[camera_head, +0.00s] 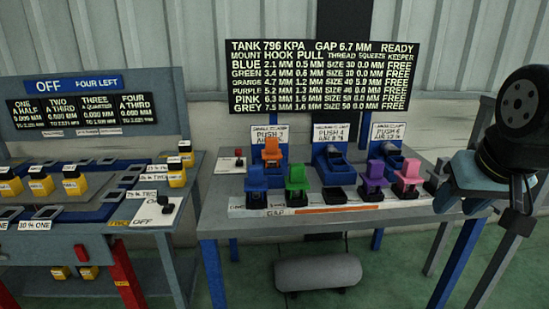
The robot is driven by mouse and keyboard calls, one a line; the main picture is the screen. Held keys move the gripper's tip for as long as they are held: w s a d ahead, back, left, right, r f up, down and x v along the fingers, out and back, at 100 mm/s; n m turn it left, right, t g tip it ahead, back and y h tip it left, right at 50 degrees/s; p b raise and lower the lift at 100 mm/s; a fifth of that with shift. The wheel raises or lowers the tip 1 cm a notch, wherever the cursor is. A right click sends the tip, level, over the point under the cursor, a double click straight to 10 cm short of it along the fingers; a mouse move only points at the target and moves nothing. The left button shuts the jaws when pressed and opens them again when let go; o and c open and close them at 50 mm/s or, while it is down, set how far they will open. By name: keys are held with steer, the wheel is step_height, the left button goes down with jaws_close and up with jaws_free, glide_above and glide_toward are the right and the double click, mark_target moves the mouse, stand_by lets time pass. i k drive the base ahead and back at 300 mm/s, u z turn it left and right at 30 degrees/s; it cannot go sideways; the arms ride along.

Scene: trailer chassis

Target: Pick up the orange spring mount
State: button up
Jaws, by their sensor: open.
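The orange spring mount (271,151) stands upright at the back left of the grey bench, in front of a white "PUSH 2" sign (269,135). A blue fixture seems to be under it, mostly hidden by the mounts in front. My gripper (518,222) hangs at the far right over the bench's right end, well apart from the orange mount. It is open, and nothing shows between its small, dark fingers.
Blue (256,179), green (297,178), purple (374,175) and pink (410,172) mounts stand along the front row. Blue fixtures (333,157) stand behind them. A black readout board (318,75) rises at the back. A second bench (110,225) with yellow blocks is at left.

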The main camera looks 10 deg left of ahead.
mark_target(272, 153)
steer(key=u, duration=0.05)
steer(key=i, duration=1)
steer(key=z, duration=0.05)
